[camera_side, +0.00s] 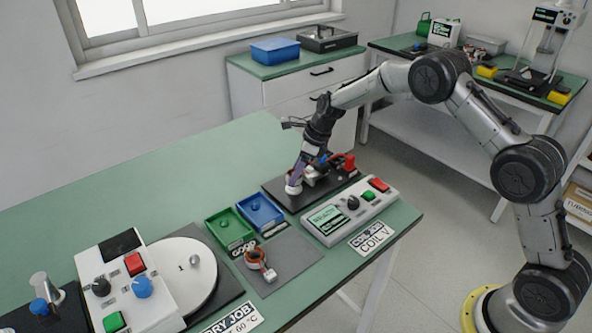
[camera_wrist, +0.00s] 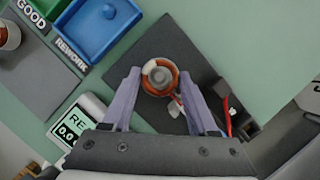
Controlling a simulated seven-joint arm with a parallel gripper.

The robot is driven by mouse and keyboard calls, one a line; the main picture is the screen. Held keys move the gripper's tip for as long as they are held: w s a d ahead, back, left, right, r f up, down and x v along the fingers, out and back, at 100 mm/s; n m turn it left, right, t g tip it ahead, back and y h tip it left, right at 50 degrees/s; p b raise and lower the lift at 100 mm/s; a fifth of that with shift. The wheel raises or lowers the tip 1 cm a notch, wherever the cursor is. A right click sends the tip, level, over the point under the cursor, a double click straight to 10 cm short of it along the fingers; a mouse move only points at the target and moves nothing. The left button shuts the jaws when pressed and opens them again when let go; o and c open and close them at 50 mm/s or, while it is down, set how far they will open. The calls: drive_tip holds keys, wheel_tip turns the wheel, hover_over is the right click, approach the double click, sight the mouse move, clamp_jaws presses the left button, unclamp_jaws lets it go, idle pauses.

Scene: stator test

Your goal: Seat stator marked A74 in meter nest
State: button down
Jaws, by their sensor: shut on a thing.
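A stator (camera_wrist: 149,88), a copper-orange ring with white parts, is between my gripper's purple fingers in the wrist view. My gripper (camera_wrist: 161,80) is shut on it, low over the dark plate of the meter nest (camera_wrist: 180,45). A grey round piece (camera_wrist: 161,76) shows inside the ring. I cannot tell whether the ring rests fully down. In the side view my gripper (camera_side: 295,182) points down at the nest plate (camera_side: 283,199), and a white part of the stator (camera_side: 292,189) shows at the fingertips. No A74 mark is readable.
A second stator (camera_side: 261,265) lies on a grey mat (camera_side: 290,257). Green (camera_side: 230,229) and blue (camera_side: 259,212) bins stand behind it. A red clamp (camera_side: 348,163) is right of the nest. The meter box (camera_side: 350,210) stands in front. The green table is clear at back left.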

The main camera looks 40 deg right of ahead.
drive_tip(key=shift+f, duration=0.4)
idle(0.3)
drive_tip(key=shift+c, duration=0.5)
unclamp_jaws()
drive_tip(key=v, duration=1.4)
